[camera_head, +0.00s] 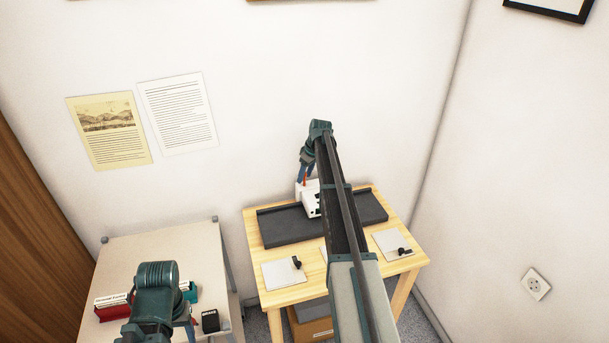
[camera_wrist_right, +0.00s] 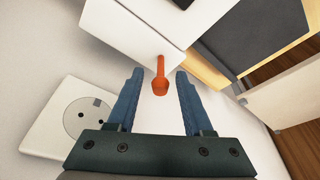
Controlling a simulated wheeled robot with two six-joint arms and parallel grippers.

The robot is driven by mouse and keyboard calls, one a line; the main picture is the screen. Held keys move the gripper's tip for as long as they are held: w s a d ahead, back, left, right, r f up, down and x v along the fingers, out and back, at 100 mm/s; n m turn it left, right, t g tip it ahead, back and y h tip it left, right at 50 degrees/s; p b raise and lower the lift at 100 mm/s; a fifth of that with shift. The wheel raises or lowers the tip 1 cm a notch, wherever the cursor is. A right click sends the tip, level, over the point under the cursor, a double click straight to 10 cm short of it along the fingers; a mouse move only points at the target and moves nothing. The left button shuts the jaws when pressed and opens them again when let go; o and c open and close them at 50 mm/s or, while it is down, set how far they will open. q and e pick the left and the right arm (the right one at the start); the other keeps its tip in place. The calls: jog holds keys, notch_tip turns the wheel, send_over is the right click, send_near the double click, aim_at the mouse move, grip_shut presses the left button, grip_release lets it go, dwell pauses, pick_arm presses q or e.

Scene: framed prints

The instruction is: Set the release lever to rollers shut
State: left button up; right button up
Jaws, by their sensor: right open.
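The release lever is a small orange-red handle (camera_head: 305,181) on the white end housing (camera_head: 312,203) of a dark machine (camera_head: 285,226) on the wooden table. In the right wrist view the lever (camera_wrist_right: 160,77) sticks out from the white housing (camera_wrist_right: 130,28). My right gripper (camera_wrist_right: 159,73) is open, with one blue finger on each side of the lever and a visible gap to both. In the head view my right gripper (camera_head: 304,173) is at the lever, partly hidden by my arm. My left gripper (camera_head: 187,331) is low at the left, mostly hidden behind its own arm.
The wooden table (camera_head: 290,296) carries pale plates (camera_head: 283,276) with small black knobs. A side table (camera_head: 150,252) at left holds a red box (camera_head: 108,312) and a black block (camera_head: 210,321). Papers hang on the wall.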

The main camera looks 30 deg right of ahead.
jog(key=p+v, duration=1.1)
jog(key=v, duration=0.1)
jog(key=shift+r, duration=0.3)
jog(key=s+a+f+g, duration=0.1)
jog(key=s+a, duration=0.3)
jog(key=a, duration=0.6)
jog(key=s+a+b, duration=0.1)
jog(key=s+a, duration=0.4)
jog(key=a, duration=0.5)
jog(key=s+a+f+g, duration=0.1)
jog(key=s+a, duration=0.3)
jog(key=a, duration=0.6)
jog(key=s+a+h, duration=0.1)
jog(key=s+a, duration=0.6)
jog(key=s, duration=0.4)
jog(key=s+a+f+g+h+b, duration=0.1)
jog(key=s+a, duration=0.7)
jog(key=s, duration=0.3)
jog(key=shift+s+f, duration=0.1)
